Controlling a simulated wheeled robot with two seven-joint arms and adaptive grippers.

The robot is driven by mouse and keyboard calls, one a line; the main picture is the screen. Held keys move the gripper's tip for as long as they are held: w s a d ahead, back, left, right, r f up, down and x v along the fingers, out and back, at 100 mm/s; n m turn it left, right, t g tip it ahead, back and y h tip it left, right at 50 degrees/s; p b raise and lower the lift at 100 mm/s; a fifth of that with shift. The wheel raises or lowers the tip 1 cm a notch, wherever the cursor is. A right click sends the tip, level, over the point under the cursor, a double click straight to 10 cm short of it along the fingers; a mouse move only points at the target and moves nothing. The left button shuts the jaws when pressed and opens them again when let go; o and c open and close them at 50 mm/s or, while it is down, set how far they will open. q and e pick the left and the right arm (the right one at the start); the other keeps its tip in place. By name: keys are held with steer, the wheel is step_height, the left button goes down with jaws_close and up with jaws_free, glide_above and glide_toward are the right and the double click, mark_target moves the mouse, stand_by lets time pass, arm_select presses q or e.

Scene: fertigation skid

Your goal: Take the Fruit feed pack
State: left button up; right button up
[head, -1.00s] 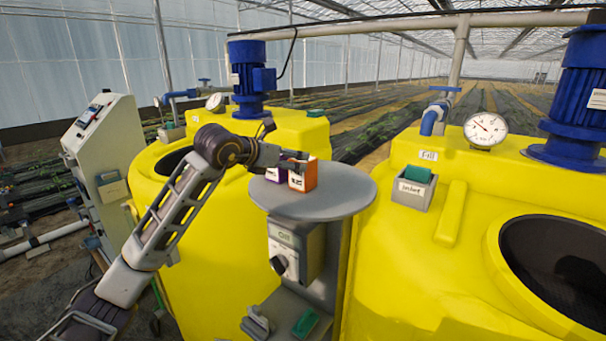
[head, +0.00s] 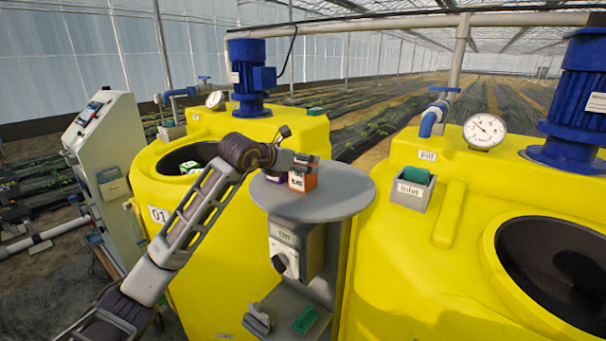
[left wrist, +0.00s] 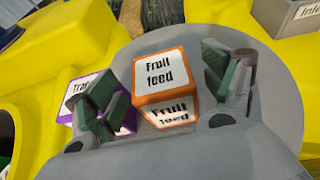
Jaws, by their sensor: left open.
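The Fruit feed pack (left wrist: 165,80) is a white box with orange edges, standing on the round grey table (head: 335,203). It also shows in the head view (head: 303,180) at the tip of my left arm. My left gripper (left wrist: 165,92) is open, with one finger on each side of the pack; I cannot tell whether either touches it. A purple-edged pack (left wrist: 83,88) with a partly hidden label stands just left of it, partly behind the left finger. In the head view my left gripper (head: 300,163) partly hides both packs. My right gripper is not in view.
Yellow tanks flank the table, the left one with an open hatch (head: 190,160) holding a green-and-white pack (head: 190,167), the right one with a wide dark opening (head: 555,265). A control box with a knob (head: 290,258) sits below the table. The table's right side is clear.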

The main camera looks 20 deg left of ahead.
arm_select(q)
steer(key=c, duration=1.7)
steer(key=shift+r, duration=0.2)
steer(key=shift+c, duration=0.2)
step_height(320, 180, up, 10)
steer(key=b, duration=0.1)
steer(key=shift+f, duration=0.15)
stand_by(0.4)
